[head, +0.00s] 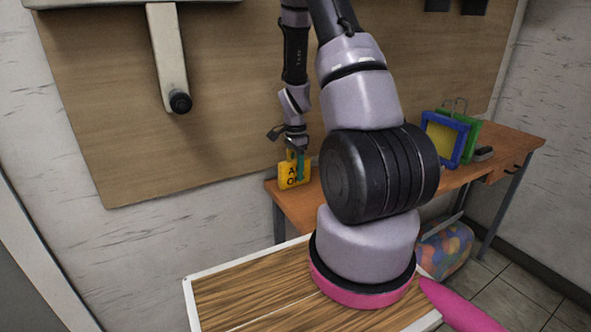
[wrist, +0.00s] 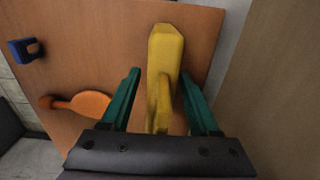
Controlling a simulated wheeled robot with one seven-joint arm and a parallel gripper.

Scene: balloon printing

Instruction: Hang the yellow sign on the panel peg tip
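The yellow sign (head: 293,172) with dark lettering is at the left end of the orange-brown table. It also shows in the wrist view (wrist: 165,55), seen from above along its edge. My gripper (head: 300,160) is down at the sign. In the wrist view its green fingers (wrist: 158,75) stand on either side of the sign, with a clear gap on the left and a narrower one on the right. A pale bar with a black round tip (head: 180,101) sticks out from the brown wall panel (head: 235,110) at upper left; I cannot tell if this is the peg.
Blue-framed and green-framed signs (head: 445,138) stand on the right part of the table (head: 515,144). In the wrist view an orange paddle-shaped thing (wrist: 90,104) and a blue piece (wrist: 25,50) lie near the sign. A bag of coloured balls (head: 445,248) is below the table.

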